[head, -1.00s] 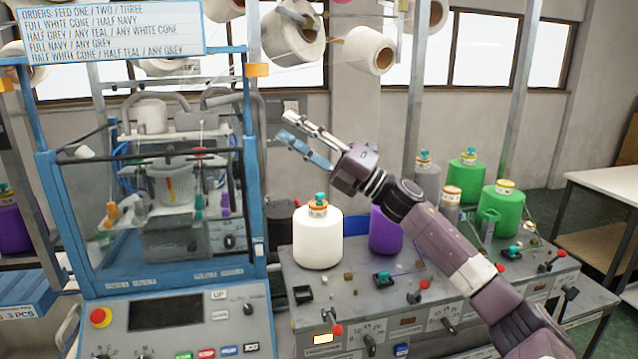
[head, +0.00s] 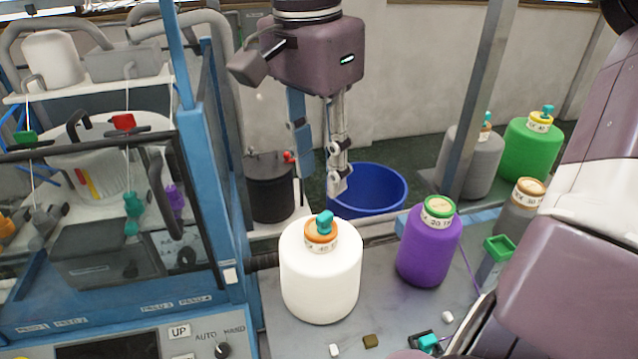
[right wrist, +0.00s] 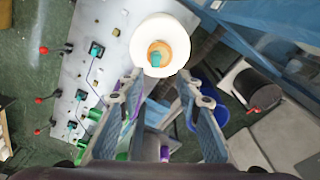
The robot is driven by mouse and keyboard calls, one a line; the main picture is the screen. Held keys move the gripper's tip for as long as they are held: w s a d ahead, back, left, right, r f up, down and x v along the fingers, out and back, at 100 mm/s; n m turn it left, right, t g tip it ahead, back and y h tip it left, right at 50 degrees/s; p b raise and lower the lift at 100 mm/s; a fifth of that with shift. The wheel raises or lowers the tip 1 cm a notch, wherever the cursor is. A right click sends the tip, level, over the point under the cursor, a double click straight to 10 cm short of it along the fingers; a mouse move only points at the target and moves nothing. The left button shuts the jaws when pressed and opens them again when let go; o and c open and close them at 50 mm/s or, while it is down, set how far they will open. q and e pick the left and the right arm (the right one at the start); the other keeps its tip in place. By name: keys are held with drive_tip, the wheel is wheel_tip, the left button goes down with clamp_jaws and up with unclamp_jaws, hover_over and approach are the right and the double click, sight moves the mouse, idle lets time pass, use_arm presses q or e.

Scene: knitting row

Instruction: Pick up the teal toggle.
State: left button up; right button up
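A small teal toggle (head: 325,222) sits on the orange cap of the white cone (head: 320,275). The right wrist view also shows this teal piece (right wrist: 157,60) on the orange top, ahead of the fingertips. My right gripper (head: 320,180) points down above and beyond the white cone, with its fingers apart and nothing between them. In the right wrist view its two fingers (right wrist: 158,85) are spread. Other teal pieces show: one on the panel (head: 428,343) and one in the glazed machine (head: 133,210). My left gripper is not in view.
A purple cone (head: 430,245) stands right of the white one. A black canister (head: 270,188) and a blue bucket (head: 368,190) are behind. The machine's blue frame (head: 205,170) stands close on the left. Grey and green cones (head: 530,150) are at the right.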

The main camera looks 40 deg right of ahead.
sight(323, 215)
drive_tip(key=shift+s+d, duration=0.15)
drive_tip(key=shift+d, duration=0.05)
drive_tip(key=shift+s+f+h, duration=0.25)
drive_tip(key=shift+f+h, duration=0.05)
drive_tip(key=shift+f, duration=0.05)
drive_tip(key=shift+s+a+f, duration=0.3)
drive_tip(key=shift+s+f, duration=0.2)
drive_tip(key=shift+f, duration=0.45)
drive_tip(key=f, duration=0.1)
drive_tip(key=w+f, duration=0.1)
drive_tip(key=shift+f, duration=0.35)
drive_tip(key=shift+w+d+f+b, duration=0.1)
drive_tip(key=shift+f+b, duration=0.35)
drive_tip(key=shift+f, duration=0.1)
drive_tip(key=shift+w+d+f+b, duration=0.1)
drive_tip(key=shift+f+b, duration=0.3)
drive_tip(key=shift+f, duration=0.15)
drive_tip(key=shift+s+r, duration=0.1)
drive_tip(key=shift+s, duration=0.1)
drive_tip(key=c, duration=0.3)
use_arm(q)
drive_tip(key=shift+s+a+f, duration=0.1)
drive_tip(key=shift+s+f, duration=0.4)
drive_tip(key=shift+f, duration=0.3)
use_arm(e)
drive_tip(key=c, duration=0.5)
